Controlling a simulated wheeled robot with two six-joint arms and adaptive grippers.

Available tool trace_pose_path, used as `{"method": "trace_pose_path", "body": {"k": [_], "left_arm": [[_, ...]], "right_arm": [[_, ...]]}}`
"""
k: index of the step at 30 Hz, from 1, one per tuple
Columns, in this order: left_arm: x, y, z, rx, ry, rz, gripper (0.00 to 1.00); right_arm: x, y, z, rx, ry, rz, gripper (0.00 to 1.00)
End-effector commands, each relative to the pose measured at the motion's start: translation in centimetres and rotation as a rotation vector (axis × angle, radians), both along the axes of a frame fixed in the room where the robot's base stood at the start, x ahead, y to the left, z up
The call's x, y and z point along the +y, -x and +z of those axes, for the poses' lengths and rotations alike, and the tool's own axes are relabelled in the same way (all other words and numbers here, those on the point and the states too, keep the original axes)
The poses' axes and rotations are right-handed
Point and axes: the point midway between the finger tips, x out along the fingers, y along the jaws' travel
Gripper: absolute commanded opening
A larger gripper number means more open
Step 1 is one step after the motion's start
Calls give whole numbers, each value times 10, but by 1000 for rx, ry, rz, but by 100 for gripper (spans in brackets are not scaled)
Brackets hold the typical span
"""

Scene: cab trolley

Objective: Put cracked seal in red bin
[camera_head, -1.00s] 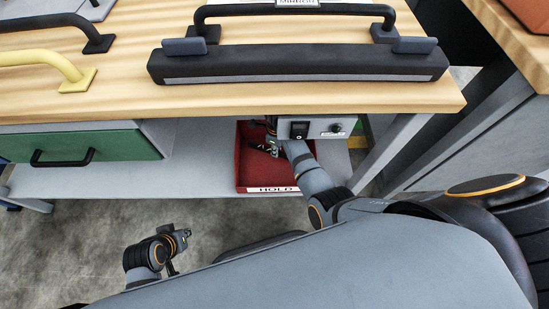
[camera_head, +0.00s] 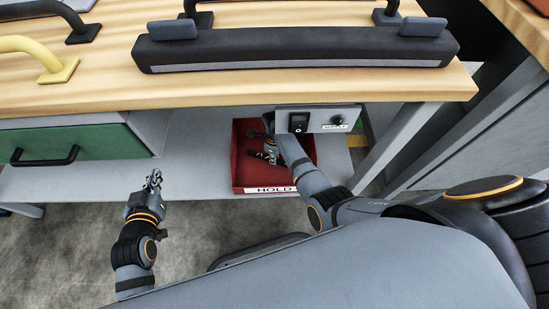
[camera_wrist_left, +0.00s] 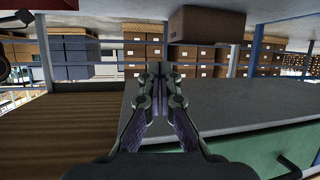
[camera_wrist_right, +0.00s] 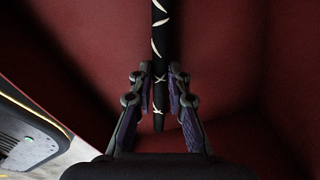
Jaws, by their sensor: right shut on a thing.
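The cracked seal (camera_wrist_right: 159,35), a thin black strip with white crack marks, stands out lengthwise between the fingers of my right gripper (camera_wrist_right: 160,78) in the right wrist view. The gripper is shut on it. In the head view my right gripper (camera_head: 268,155) is inside the red bin (camera_head: 241,184), which has a HOLD label on its front. Red bin walls (camera_wrist_right: 225,50) fill the right wrist view around the seal. Whether the seal touches the bin floor I cannot tell. My left gripper (camera_head: 154,178) is shut and empty, in front of the lower shelf, left of the bin.
The bin stands on the grey lower shelf (camera_head: 200,180) under the wooden bench top (camera_head: 85,95). A grey control box (camera_head: 345,118) hangs above the bin's right side. A green drawer (camera_head: 110,145) is at the left. A black bar (camera_head: 300,50) lies on the bench top.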

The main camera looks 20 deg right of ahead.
Motion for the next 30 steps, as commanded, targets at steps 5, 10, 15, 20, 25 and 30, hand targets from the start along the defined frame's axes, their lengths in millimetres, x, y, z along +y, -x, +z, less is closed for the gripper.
{"method": "trace_pose_path", "body": {"k": [5, 10, 15, 20, 25, 30], "left_arm": [[1, -10, 21, -89, -2, 4, 0], [1, -11, 23, -96, -3, 4, 0], [1, -12, 24, -101, -2, 4, 0], [1, -13, 28, -117, -3, 5, 0], [2, -15, 32, -133, -3, 6, 0], [2, -15, 32, -132, -3, 6, 0]], "right_arm": [[0, 0, -4, 0, 0, 0, 0], [0, 0, -4, 0, 0, 0, 0], [0, 0, -5, 0, 0, 0, 0], [0, 0, -6, 0, 0, 0, 0], [0, 0, -7, 0, 0, 0, 28], [0, 0, -7, 0, 0, 0, 39]]}}
